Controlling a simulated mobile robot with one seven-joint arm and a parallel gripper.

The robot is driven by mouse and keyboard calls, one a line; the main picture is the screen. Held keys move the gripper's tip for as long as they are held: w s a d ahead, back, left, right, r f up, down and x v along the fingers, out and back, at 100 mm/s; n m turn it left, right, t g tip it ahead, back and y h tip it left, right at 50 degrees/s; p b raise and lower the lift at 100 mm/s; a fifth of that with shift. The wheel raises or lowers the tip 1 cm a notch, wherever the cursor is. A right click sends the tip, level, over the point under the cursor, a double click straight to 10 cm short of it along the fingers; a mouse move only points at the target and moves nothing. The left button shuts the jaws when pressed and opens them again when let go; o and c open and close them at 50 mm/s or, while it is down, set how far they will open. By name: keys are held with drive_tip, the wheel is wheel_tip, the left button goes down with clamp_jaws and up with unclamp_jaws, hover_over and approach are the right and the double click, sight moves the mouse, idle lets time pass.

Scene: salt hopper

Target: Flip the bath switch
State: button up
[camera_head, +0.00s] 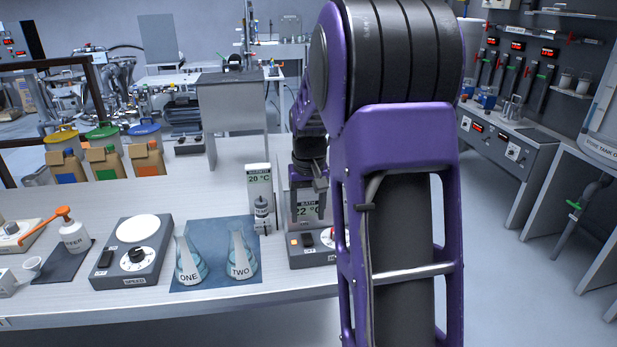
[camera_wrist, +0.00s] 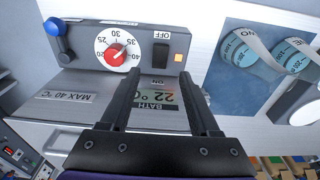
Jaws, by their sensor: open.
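The bath unit (camera_head: 312,258) is a grey box on the bench with a display reading 22 °C, partly hidden by my arm in the head view. In the wrist view, its panel (camera_wrist: 85,80) appears upside down. The bath switch (camera_wrist: 160,53) is a dark rocker between an OFF label and an ON label. An orange square (camera_wrist: 178,58) sits beside it. My gripper (camera_wrist: 158,75) is open and empty, its two fingers apart on either side of the switch's line, near the ON label. It points down over the bath in the head view (camera_head: 309,212). Contact cannot be told.
A red knob on a white dial (camera_wrist: 115,53) and a blue lever (camera_wrist: 52,27) share the panel. Flasks ONE (camera_head: 189,265) and TWO (camera_head: 241,258) stand on a blue mat left of the bath. A 20 °C display stand (camera_head: 259,185) is close by.

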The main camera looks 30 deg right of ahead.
wheel_tip(320, 180, up, 11)
drive_tip(key=s, duration=0.1)
drive_tip(key=shift+a, duration=0.15)
idle(0.4)
